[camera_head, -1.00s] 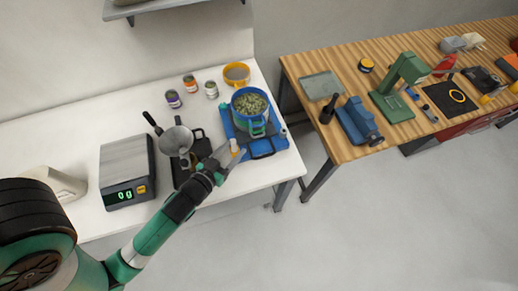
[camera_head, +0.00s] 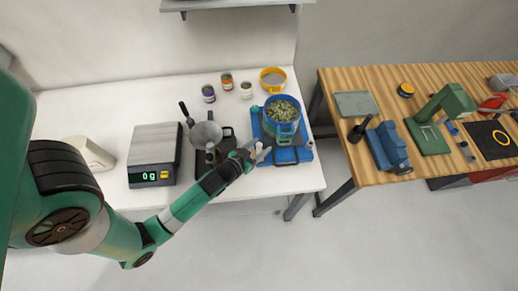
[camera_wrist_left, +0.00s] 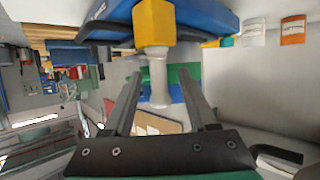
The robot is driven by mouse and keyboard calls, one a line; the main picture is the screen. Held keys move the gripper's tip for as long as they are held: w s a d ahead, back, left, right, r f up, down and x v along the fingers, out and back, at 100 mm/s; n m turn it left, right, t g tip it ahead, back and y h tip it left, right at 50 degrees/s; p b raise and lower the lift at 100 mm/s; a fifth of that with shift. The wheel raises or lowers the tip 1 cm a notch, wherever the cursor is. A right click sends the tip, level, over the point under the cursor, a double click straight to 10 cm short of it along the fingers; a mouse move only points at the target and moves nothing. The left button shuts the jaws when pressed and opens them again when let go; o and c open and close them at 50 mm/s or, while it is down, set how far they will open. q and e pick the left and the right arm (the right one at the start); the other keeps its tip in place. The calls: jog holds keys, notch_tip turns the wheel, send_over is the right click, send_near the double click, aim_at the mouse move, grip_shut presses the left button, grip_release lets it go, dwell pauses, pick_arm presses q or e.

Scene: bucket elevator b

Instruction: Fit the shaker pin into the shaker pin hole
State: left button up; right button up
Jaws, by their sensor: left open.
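A small pin-like piece with a yellow block-shaped head and a pale shaft, apparently the shaker pin (camera_wrist_left: 154,30), stands by the shaker's front left. It shows small and pale in the head view (camera_head: 261,147). The blue shaker pot (camera_head: 283,112), full of green pieces, stands on a blue base (camera_head: 290,156). My left gripper (camera_head: 257,154) is at the base's front left corner. In the left wrist view its fingers (camera_wrist_left: 157,78) are apart, with the pale shaft between them and no clear contact. I cannot make out the pin hole. My right gripper is out of view.
Several small jars (camera_head: 227,81) and a yellow-rimmed bowl (camera_head: 272,79) are behind. A wooden bench (camera_head: 345,80) with tools is at right, across a gap.

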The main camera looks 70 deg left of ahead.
pick_arm(q)
jog(key=x, duration=0.3)
grip_shut()
dwell(0.3)
